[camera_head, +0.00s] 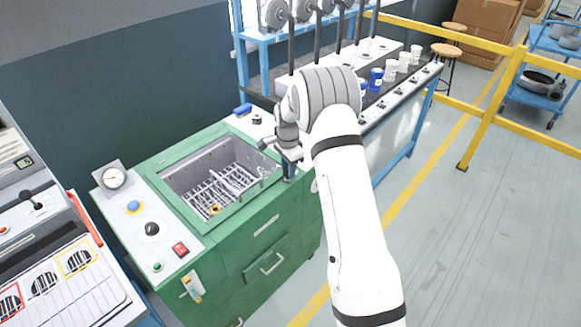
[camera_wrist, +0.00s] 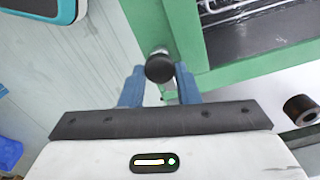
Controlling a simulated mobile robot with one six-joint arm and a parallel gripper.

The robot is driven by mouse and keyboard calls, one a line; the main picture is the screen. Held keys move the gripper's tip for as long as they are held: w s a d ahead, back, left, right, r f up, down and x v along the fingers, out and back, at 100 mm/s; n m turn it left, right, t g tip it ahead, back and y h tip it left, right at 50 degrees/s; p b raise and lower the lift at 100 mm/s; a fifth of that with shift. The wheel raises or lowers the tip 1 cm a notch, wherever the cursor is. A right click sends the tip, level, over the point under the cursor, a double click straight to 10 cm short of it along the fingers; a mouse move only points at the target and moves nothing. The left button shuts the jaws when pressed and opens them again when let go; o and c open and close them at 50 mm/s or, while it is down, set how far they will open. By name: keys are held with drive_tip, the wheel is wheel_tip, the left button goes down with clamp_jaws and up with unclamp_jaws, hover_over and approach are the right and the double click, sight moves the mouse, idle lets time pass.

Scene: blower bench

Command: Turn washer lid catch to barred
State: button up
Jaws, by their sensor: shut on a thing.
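The green washer (camera_head: 236,222) stands in the middle of the head view, with its tub open and a wire rack (camera_head: 222,190) inside. My gripper (camera_head: 289,172) is at the tub's right rim, pointing down. In the wrist view my gripper's blue fingers (camera_wrist: 159,80) are shut on a round black knob (camera_wrist: 160,67), which looks like the lid catch, beside the green rim. A short metal stem shows just beyond the knob. In the head view my gripper hides the knob. Which way the catch is turned cannot be told.
A panel with a gauge (camera_head: 112,178), knobs and a red switch (camera_head: 180,249) lies left of the tub. A blue handle (camera_head: 242,109) is behind it. A bench with cups (camera_head: 391,70) stands back right. The floor at right is open up to a yellow railing (camera_head: 490,95).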

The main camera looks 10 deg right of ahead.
drive_tip(key=shift+w, duration=0.1)
drive_tip(key=shift+c, duration=1.4)
drive_tip(key=shift+d, duration=0.2)
drive_tip(key=shift+a, duration=0.1)
drive_tip(key=shift+n+b, duration=0.3)
drive_tip(key=shift+a+f+n+b, duration=0.1)
drive_tip(key=shift+a+n+b, duration=0.05)
drive_tip(key=shift+n+b, duration=0.65)
drive_tip(key=n+b, duration=0.3)
drive_tip(key=n, duration=0.3)
drive_tip(key=shift+w+a, duration=0.1)
drive_tip(key=n+b, duration=0.1)
drive_tip(key=n, duration=0.4)
drive_tip(key=shift+a+n, duration=0.1)
drive_tip(key=shift+n, duration=0.3)
drive_tip(key=shift+n+b, duration=0.6)
drive_tip(key=shift+n, duration=1.3)
